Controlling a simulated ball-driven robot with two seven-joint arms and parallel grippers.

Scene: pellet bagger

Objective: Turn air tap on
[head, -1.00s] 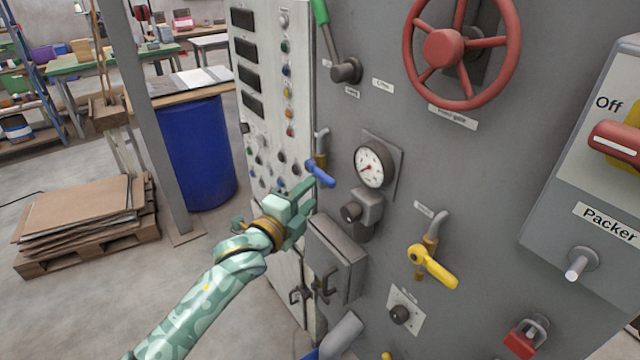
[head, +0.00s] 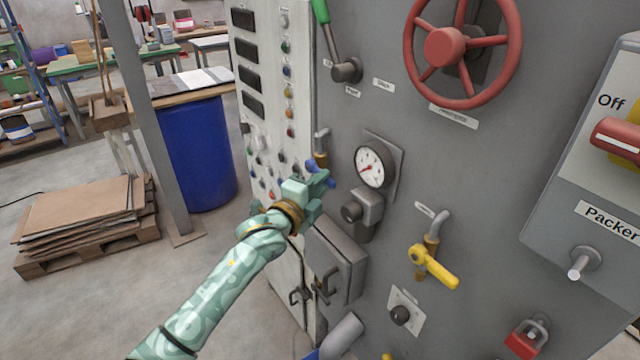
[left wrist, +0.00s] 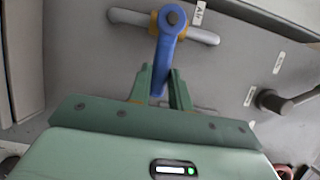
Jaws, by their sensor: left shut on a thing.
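The air tap is a blue lever (head: 311,166) on a grey pipe with a brass body, on the grey machine panel left of the gauge. In the left wrist view the blue lever (left wrist: 164,52) stands across its pipe (left wrist: 132,18), beside a label reading "Air". My left gripper (head: 324,180) is shut on the lever's free end, with one finger on each side of it in the left wrist view (left wrist: 159,84). The gripper hides most of the lever in the head view. My right gripper is not in view.
A round gauge (head: 370,167) and a grey box (head: 337,260) with handles sit close right of and below the gripper. A yellow tap (head: 434,266) and a red handwheel (head: 445,47) are further right. Floor left of the panel is open up to the pallet of cardboard (head: 85,215).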

